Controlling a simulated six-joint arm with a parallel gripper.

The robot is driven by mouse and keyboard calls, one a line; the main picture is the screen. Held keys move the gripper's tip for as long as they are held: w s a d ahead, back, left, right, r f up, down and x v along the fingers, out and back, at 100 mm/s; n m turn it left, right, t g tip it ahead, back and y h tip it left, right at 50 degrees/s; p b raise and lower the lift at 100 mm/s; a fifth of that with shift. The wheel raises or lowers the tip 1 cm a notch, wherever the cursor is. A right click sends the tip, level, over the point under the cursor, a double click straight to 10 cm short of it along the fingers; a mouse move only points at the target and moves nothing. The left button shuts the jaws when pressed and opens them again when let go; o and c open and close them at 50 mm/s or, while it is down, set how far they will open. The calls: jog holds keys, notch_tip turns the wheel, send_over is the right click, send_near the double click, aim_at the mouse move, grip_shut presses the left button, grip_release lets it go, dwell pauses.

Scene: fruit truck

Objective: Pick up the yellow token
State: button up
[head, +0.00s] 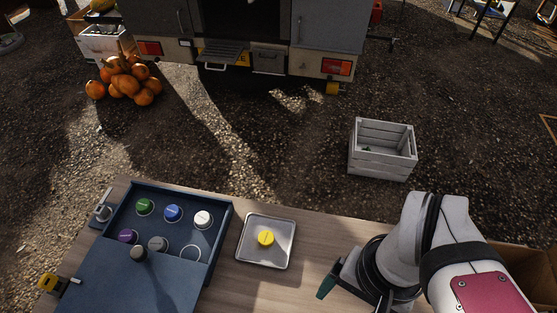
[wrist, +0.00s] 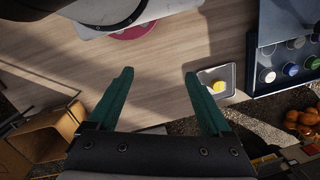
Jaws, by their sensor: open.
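The yellow token (head: 266,238) is a small round disc lying on a square metal tray (head: 251,259) on the wooden table, right of the blue box. In the wrist view the yellow token (wrist: 218,86) shows just right of my right-hand fingertip, on the tray (wrist: 230,73). My gripper (head: 325,289) is at the right of the tray in the head view, apart from the token. In the wrist view my gripper (wrist: 160,75) has its two green fingers spread wide with only bare table between them.
The blue box (head: 222,235) holds several tokens in round slots, with one slot at the lower right empty. Its lid (head: 130,285) covers the front part, with a dark knob (head: 138,254). A cardboard box (wrist: 40,135) stands at the table's side.

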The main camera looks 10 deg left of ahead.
notch_tip(320, 180, down, 3)
jog(key=w+n+g+h, duration=0.1)
jog(key=n+h, duration=0.4)
jog(key=n, duration=0.4)
jog(key=n+t+y, duration=0.2)
jog(key=n+t, duration=1.2)
jog(key=n, duration=1.5)
send_near(266, 238)
jog(key=x, duration=0.8)
jog(key=shift+w+f, duration=0.15)
jog(key=shift+w, duration=0.1)
grip_shut()
